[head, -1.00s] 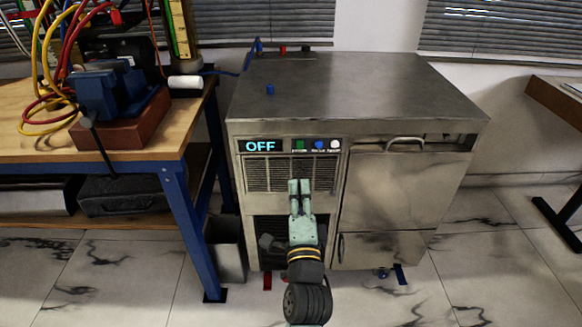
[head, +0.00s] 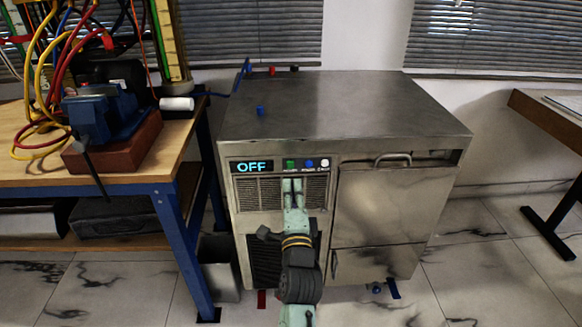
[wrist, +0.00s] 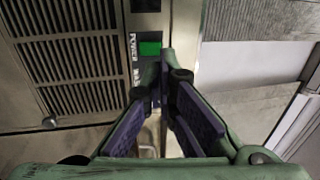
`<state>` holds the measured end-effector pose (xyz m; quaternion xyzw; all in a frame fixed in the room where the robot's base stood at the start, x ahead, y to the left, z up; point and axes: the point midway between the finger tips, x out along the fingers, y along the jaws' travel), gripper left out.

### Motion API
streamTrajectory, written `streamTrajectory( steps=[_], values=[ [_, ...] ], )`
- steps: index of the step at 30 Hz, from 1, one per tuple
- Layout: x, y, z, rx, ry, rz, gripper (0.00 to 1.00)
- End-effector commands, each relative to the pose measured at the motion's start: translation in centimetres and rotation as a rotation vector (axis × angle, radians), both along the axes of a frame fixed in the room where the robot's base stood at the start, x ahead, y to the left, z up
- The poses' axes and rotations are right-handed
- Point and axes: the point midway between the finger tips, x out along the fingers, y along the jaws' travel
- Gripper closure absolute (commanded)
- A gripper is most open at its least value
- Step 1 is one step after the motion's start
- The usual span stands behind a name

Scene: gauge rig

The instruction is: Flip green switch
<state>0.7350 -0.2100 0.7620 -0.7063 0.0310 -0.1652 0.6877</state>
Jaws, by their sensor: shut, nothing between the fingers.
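The green switch (head: 291,163) sits on the front panel of a metal machine (head: 345,110), just right of a display (head: 251,167) that reads OFF. In the wrist view the green switch (wrist: 150,48) is a bright green block in a dark recess, near a POWER label. My gripper (head: 292,181) is shut and empty, just below the green switch in the head view. In the wrist view my fingertips (wrist: 164,72) come together close to the switch. I cannot tell whether they touch it.
A blue switch (head: 308,163) and a white switch (head: 325,163) stand right of the green one. Vent slats (head: 249,193) lie lower left and a door (head: 385,205) to the right. A workbench (head: 100,185) with a blue vise (head: 105,115) stands left.

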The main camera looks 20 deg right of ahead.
Motion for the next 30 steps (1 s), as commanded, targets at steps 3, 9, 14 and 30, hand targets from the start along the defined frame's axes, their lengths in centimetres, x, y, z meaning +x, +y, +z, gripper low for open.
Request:
streamTrajectory(
  steps=[3,9,14,30],
  values=[
    [2.4,-0.7,0.8,-0.001,-0.002,0.000,1.00],
    [4.9,-1.4,1.1,-0.001,0.000,0.000,1.00],
    [5.7,-1.7,1.2,-0.001,0.000,-0.001,1.00],
    [6.1,-1.7,2.1,0.010,0.037,0.001,1.00]
  ],
)
